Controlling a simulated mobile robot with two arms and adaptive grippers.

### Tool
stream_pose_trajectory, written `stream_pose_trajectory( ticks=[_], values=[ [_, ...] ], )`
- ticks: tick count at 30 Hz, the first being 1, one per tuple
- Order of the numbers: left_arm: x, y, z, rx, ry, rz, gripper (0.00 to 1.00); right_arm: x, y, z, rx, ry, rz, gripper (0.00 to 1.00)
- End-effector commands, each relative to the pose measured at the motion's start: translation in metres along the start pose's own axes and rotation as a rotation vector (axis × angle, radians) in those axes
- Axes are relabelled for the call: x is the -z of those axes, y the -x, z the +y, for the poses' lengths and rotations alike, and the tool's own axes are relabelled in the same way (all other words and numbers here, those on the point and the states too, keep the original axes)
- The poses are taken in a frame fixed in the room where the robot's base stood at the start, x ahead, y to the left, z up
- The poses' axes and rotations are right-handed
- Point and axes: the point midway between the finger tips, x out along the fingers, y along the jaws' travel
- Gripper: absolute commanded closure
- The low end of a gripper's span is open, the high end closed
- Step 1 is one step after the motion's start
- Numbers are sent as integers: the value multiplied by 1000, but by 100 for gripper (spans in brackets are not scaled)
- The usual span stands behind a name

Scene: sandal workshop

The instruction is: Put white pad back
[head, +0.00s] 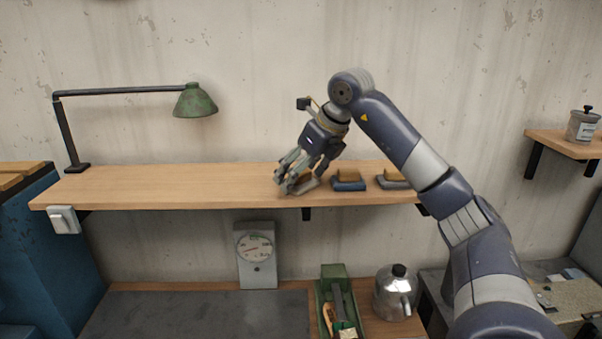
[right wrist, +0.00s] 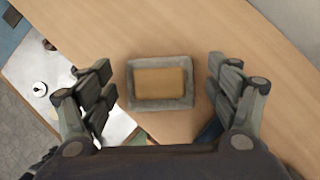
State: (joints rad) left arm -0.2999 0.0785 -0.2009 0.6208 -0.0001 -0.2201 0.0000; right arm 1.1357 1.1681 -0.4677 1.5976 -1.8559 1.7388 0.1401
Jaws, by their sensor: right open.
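A pale grey-white pad (right wrist: 134,103) with a tan wooden block on top lies on the wooden shelf, and its near edge also shows in the head view (head: 304,187), partly covered by my fingers. My right gripper (head: 292,178) is open and points down over this pad. In the right wrist view my right gripper (right wrist: 160,75) has one finger on each side of the pad, with a gap on both sides. My left gripper is not in view.
A blue pad (head: 348,186) and a dark grey pad (head: 392,183), both with wooden tops, lie right of my gripper on the shelf (head: 170,186). A green lamp (head: 195,101) stands at the shelf's left. The shelf between is clear. A kettle (head: 397,292) stands below.

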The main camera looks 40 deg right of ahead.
Motion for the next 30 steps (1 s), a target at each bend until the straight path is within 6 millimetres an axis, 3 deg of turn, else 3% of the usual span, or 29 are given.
stream_pose_trajectory(
  ticks=[5,8,19,21,30],
  values=[
    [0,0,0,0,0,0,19,-2,7,0,0,0,-3,18],
    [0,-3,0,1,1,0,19,-2,21,0,0,0,-6,18],
    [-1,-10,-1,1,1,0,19,-2,97,0,-1,1,-5,18],
    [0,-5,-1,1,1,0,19,-3,108,0,2,0,-3,18],
    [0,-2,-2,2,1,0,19,-2,123,0,0,-1,0,18]
  ],
)
